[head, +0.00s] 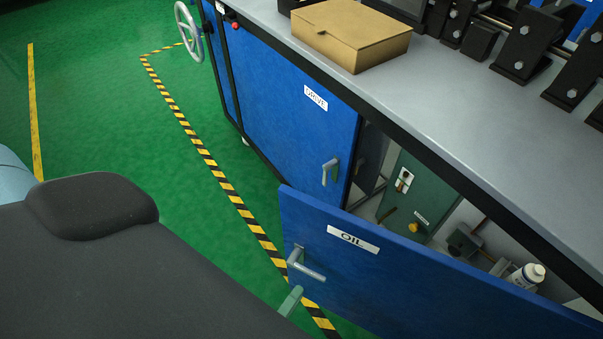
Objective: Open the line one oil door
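The blue oil door (420,285) has a white label reading OIL and stands swung out from the cabinet, leaving a gap behind it. Its grey lever handle (308,265) is on the door's outer face, near its left edge. Of my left gripper, only a pale fingertip (291,301) shows, just below the handle, with a small gap between them in the picture. The rest of it is hidden behind my dark arm, so its opening cannot be seen. My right gripper is not in view.
Inside the cabinet are a green panel (400,190) and a white bottle (526,276). A second blue door (290,100) with its own handle is shut. A cardboard box (351,35) sits on the grey top. Striped tape (205,153) marks the open green floor.

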